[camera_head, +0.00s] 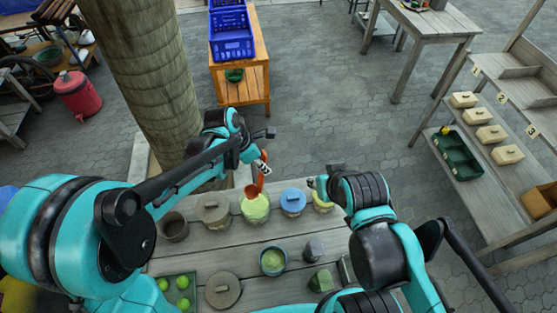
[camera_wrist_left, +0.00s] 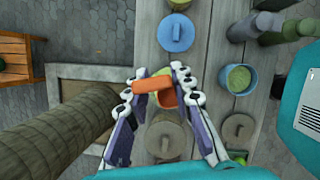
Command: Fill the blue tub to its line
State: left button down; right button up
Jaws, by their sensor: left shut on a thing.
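My left gripper (camera_head: 257,172) is shut on an orange-red scoop (camera_head: 252,190), above a pot of yellow-green material (camera_head: 256,209). In the left wrist view, the fingers (camera_wrist_left: 157,82) close around the scoop's orange handle (camera_wrist_left: 153,85); the scoop hides much of the pot. I cannot tell whether the scoop holds anything. The blue tub (camera_head: 273,261) stands nearer on the table, with green material inside; it also shows in the left wrist view (camera_wrist_left: 249,84). I cannot make out its line. My right gripper (camera_head: 320,183) is near a yellowish pot (camera_head: 323,207); its jaw state is unclear.
A tree trunk (camera_head: 150,75) rises behind.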

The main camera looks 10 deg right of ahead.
pick_arm(q)
jog(key=shift+a, duration=0.25)
jog(key=shift+a+f, duration=0.1)
jog(key=shift+f, duration=0.05)
jog(key=shift+f+b, duration=0.65)
notch_tip(320, 180, down, 11)
jog(key=b, duration=0.8)
jog(key=shift+b, duration=0.4)
jog(key=shift+r, duration=0.2)
notch_tip(320, 180, up, 11)
jog(key=p, duration=0.8)
jog(key=shift+f, duration=0.1)
jog(key=shift+s, duration=0.1)
